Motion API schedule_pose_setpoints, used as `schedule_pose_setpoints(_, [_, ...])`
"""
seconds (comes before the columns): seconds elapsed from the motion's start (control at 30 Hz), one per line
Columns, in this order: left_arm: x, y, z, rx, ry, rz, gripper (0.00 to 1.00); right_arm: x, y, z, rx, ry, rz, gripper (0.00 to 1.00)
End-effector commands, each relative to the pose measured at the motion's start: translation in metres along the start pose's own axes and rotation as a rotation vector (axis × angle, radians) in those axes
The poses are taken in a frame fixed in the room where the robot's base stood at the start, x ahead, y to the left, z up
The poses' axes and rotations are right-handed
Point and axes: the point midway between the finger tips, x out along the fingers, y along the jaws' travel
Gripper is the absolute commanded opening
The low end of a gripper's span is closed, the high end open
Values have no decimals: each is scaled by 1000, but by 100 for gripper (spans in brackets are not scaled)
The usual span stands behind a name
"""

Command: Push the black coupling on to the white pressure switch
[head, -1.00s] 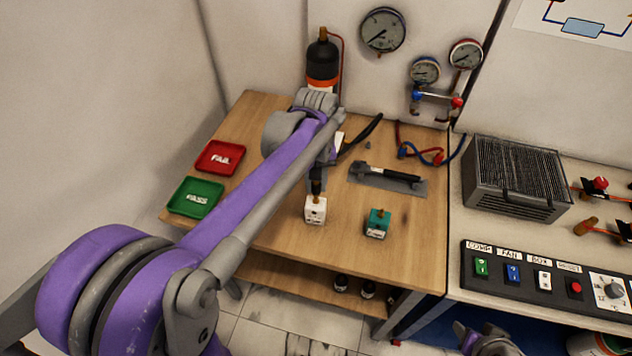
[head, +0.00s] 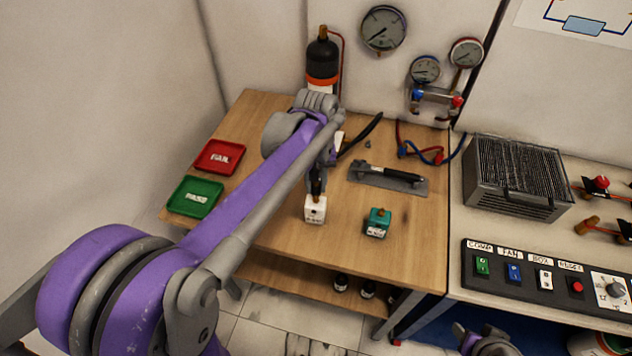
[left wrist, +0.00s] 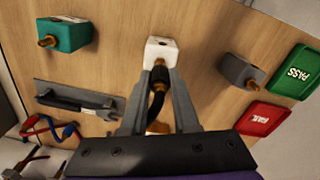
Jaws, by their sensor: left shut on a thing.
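Some brass still shows between coupling and white body. I cannot tell how far the coupling sits over the stem.
A teal switch (head: 377,223) stands right of the white one. A grey switch (left wrist: 241,72) shows in the left wrist view. A green PASS tray (head: 195,197) and red FAIL tray (head: 220,158) lie left. A black-handled tool lies on a grey mat (head: 415,188) behind.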

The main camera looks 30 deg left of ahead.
Motion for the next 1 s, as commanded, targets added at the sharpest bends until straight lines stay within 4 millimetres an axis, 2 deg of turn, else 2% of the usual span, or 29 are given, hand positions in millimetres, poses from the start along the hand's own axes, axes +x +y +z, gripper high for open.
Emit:
schedule_pose_setpoints(0.5, [16,0,0,0,0,0,0,9,0,10,0,-8,0,50])
schedule_pose_setpoints(1.0, [17,0,0,0,0,0,0,10,0,10,0,-9,0,50])
